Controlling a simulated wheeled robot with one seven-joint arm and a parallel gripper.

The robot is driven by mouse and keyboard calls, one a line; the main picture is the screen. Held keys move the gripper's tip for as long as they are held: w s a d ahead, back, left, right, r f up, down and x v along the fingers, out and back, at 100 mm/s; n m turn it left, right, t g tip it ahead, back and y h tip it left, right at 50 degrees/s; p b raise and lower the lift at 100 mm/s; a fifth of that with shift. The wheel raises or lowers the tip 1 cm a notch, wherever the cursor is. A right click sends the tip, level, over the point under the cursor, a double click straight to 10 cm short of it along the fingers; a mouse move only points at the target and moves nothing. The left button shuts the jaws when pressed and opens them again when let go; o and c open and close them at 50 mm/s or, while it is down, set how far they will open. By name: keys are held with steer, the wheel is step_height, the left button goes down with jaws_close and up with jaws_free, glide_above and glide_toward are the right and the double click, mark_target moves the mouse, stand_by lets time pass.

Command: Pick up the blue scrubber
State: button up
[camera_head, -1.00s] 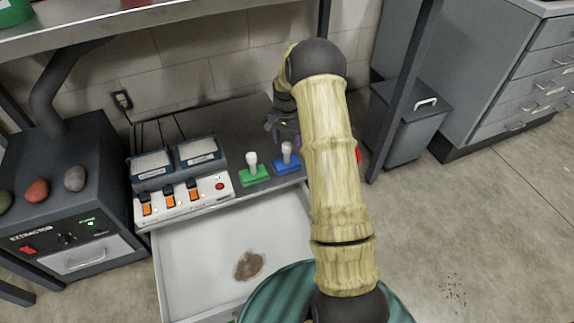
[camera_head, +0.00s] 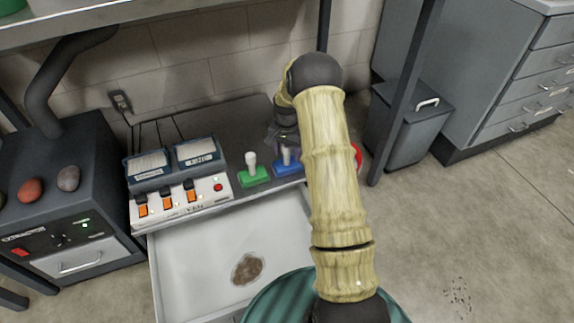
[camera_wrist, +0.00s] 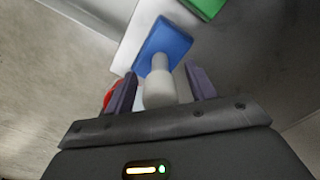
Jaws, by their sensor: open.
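The blue scrubber (camera_head: 286,162) has a flat blue base and a pale upright handle. It stands on the dark worktop, just right of the green scrubber (camera_head: 254,175). My gripper (camera_head: 285,138) is above and behind it in the head view, partly hidden by my arm. In the wrist view the blue scrubber (camera_wrist: 164,45) lies just ahead, its white handle between the two fingers of my gripper (camera_wrist: 160,88). The fingers are open, with gaps to the handle on both sides. A corner of the green scrubber (camera_wrist: 205,6) shows at the top.
A white switch box (camera_head: 182,203) with orange switches stands left of the scrubbers. A red round object (camera_head: 357,155) is close on the right, partly behind my arm. A white open drawer (camera_head: 200,262) with a brown patch lies in front. The extractor (camera_head: 60,235) stands left.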

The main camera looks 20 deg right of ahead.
jaws_close()
stand_by(0.3)
step_height(320, 180, up, 10)
steer(key=p, duration=0.5)
steer(key=shift+p, duration=0.4)
